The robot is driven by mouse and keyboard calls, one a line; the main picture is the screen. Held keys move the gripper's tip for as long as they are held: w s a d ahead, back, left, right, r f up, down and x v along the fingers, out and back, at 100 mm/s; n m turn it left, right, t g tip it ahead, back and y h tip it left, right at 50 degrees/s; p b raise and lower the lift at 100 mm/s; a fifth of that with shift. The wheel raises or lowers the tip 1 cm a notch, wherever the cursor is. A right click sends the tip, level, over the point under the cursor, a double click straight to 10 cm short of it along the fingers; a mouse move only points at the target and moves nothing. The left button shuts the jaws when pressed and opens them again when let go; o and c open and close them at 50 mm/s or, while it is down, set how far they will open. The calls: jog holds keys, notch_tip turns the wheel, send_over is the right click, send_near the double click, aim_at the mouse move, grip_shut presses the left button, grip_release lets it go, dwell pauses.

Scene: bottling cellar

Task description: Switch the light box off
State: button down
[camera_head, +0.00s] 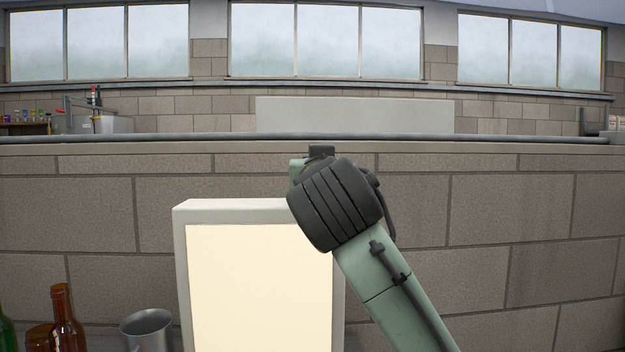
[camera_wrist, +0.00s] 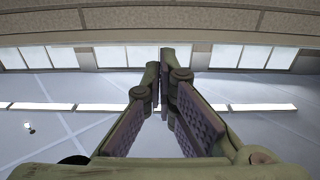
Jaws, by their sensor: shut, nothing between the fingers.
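The light box (camera_head: 258,278) stands upright in front of the block wall in the head view, a pale frame around a panel that glows cream white. No switch shows on the parts of it that I can see. My arm crosses in front of its upper right corner and hides that part. In the head view the fingers are hidden behind my arm. In the wrist view my gripper (camera_wrist: 161,82) has its fingertips together with nothing between them. Behind the fingers are ceiling and windows, and the light box does not show there.
A grey metal mug (camera_head: 147,330) stands just left of the light box. A brown bottle (camera_head: 66,318) and a green bottle (camera_head: 5,330) stand further left. The block wall (camera_head: 480,215) rises close behind. The space right of my arm looks clear.

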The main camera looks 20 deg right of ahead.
jog(key=p+x, duration=0.1)
jog(key=x, duration=0.2)
jog(key=shift+w+d+r, duration=0.1)
jog(key=shift+w+d, duration=0.05)
jog(key=shift+w, duration=0.2)
jog(key=f, duration=0.2)
jog(key=shift+w+d+f, duration=0.1)
jog(key=shift+w+f, duration=0.2)
jog(key=shift+f, duration=0.1)
jog(key=shift+w+f, duration=0.2)
jog(key=shift+f, duration=0.45)
jog(key=shift+r, duration=0.1)
jog(key=shift+r+p, duration=0.1)
jog(key=shift+p, duration=0.4)
jog(key=w+g+p, duration=0.1)
jog(key=g+p, duration=0.1)
jog(key=p, duration=0.1)
jog(key=shift+y, duration=0.3)
jog(key=shift+w+d+f+g, duration=0.1)
jog(key=shift+d+f+g, duration=0.05)
jog(key=shift+f+g, duration=0.2)
